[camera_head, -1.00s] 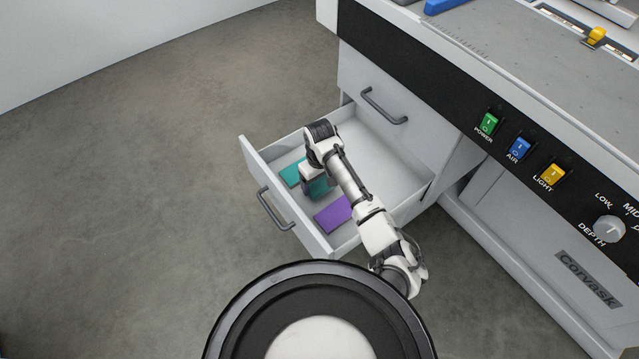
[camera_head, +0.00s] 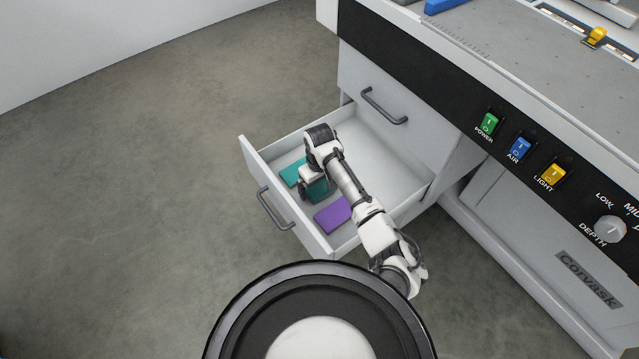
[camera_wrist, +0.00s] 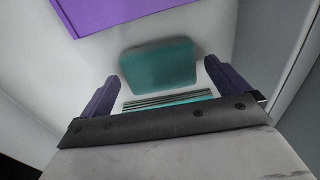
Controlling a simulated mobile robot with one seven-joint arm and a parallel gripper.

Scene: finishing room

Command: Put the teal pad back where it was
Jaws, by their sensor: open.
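The open drawer (camera_head: 375,148) holds two teal things and a purple piece. A darker teal pad (camera_head: 319,189) is directly under my gripper (camera_head: 312,192), inside the drawer. In the wrist view this teal pad (camera_wrist: 158,66) lies between and just beyond the fingertips of my gripper (camera_wrist: 161,74), which are spread apart with visible gaps on both sides. A brighter teal piece (camera_head: 291,173) lies beside it, toward the drawer front, partly hidden by my gripper. A teal strip with dark lines (camera_wrist: 168,103) shows close to the palm; I cannot tell what it belongs to.
A flat purple piece (camera_head: 332,215) lies near the drawer's near side; it also shows in the wrist view (camera_wrist: 110,12). The drawer front has a grey handle (camera_head: 274,208). A closed drawer with a handle (camera_head: 383,106) is above. The drawer's right part is bare.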

